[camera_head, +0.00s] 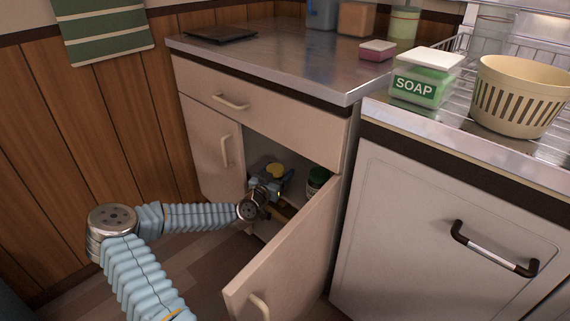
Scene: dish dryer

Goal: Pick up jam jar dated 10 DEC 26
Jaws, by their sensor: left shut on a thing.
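My left arm comes in from the left in the head view and reaches into the open lower cabinet. My left gripper (273,184) is inside the cabinet opening, shut on a jar with a yellowish lid (275,170). The gripper hides most of this jar, and no date can be read on it. A second jar, dark with a green lid (318,177), stands to the right in the cabinet, partly hidden by the open door. Its label is too small to read. My right gripper is not in view.
The open cabinet door (285,255) swings out to the right of my arm. A closed drawer (255,108) is above the opening. A dishwasher-like front (440,230) stands at right. The counter holds a soap box (420,85) and a cream basket (518,95).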

